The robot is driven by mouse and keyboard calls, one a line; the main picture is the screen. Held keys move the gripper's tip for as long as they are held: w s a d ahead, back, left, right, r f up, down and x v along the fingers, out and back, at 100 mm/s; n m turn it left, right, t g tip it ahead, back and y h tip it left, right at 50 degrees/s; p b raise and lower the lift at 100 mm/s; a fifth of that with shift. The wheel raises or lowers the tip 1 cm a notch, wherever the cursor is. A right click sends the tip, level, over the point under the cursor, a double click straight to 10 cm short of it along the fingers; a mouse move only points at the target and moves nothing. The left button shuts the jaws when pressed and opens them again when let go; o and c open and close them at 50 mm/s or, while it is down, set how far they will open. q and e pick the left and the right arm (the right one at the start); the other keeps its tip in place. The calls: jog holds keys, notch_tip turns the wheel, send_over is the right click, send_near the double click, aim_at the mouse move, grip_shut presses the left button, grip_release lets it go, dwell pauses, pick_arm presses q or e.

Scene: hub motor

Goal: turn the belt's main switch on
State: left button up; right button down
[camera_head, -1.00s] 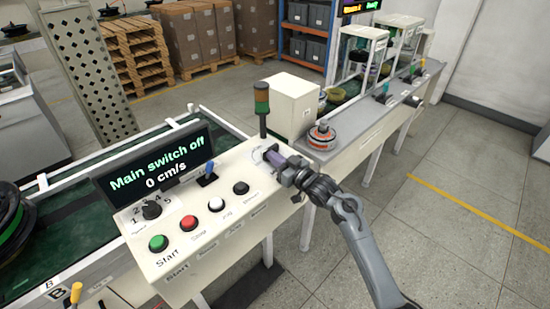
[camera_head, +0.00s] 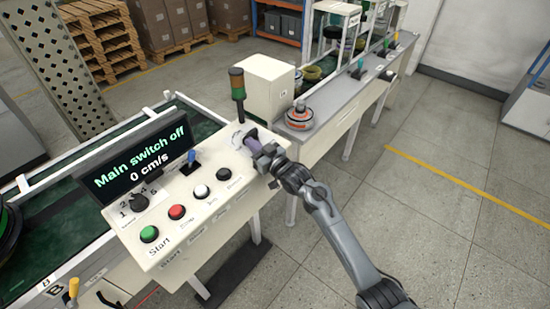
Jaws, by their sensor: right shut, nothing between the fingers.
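The belt's control panel (camera_head: 212,215) is a white slanted box. Its screen (camera_head: 140,160) reads "Main switch off" and "0 cm/s". My right gripper (camera_head: 247,139) is shut with nothing held, at the panel's upper right corner. It is close to a pale fitting (camera_head: 239,130) there, largely hidden by the fingers; I cannot tell whether they touch or whether it is the main switch. A blue-handled lever (camera_head: 192,156) stands upright left of the gripper. The panel also has a black numbered knob (camera_head: 139,203) and green, red, white and black buttons. My left gripper is not in view.
A signal tower (camera_head: 237,86) rises just behind the gripper, beside a white box (camera_head: 267,85). A grey bench (camera_head: 335,110) with a round orange-and-grey part (camera_head: 299,116) stands behind. The green belt (camera_head: 60,215) runs left of the panel. Floor on the right is clear.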

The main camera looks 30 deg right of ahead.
jog(key=p+v, duration=0.2)
jog(key=v, duration=0.1)
jog(key=shift+a+r, duration=0.1)
jog(key=shift+r, duration=0.15)
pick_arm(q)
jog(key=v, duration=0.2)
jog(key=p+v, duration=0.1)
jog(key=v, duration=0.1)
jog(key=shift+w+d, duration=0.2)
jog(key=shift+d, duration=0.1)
pick_arm(e)
jog(key=v, duration=1)
jog(key=shift+f, duration=0.3)
